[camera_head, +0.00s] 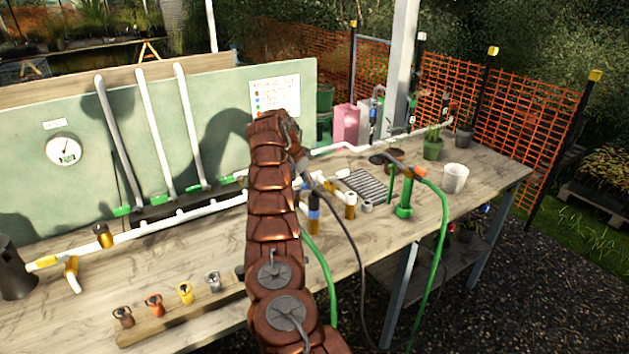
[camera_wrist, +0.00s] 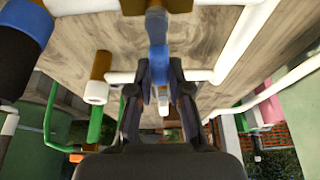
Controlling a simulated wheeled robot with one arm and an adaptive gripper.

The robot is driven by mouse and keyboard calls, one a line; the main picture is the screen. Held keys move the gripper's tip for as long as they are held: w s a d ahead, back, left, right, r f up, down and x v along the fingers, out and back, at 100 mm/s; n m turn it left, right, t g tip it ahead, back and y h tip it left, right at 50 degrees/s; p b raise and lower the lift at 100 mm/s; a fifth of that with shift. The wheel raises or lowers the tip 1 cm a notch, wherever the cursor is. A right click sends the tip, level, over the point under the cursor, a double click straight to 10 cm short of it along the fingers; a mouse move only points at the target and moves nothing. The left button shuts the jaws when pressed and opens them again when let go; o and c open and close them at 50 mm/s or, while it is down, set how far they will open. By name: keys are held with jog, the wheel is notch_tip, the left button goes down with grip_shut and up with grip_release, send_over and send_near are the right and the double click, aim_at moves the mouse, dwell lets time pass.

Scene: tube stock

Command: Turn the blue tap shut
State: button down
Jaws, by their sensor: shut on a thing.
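The blue tap (camera_wrist: 158,62) shows in the middle of the wrist view as a narrow blue handle with a paler lower part. My gripper (camera_wrist: 158,82) has its two dark fingers on either side of the handle and is shut on it. The handle points down the picture towards my palm. In the head view my copper-coloured arm stands in front of the pipework, and I cannot make out the blue tap or my fingertips there.
White pipes (camera_wrist: 237,42) run close beside my fingers, with a brown fitting (camera_wrist: 100,65) to the left. In the head view, a green hose (camera_head: 440,240), a white pot (camera_head: 455,178) and a plant pot (camera_head: 432,148) are on the bench's right. Coloured pieces on a wooden strip (camera_head: 170,322) lie front left.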

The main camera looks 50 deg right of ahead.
aim_at(302, 185)
jog(key=shift+s, duration=0.1)
jog(key=c, duration=1.1)
grip_release()
jog(key=shift+v, duration=3.05)
jog(key=shift+a+r, duration=0.15)
jog(key=shift+r, duration=0.5)
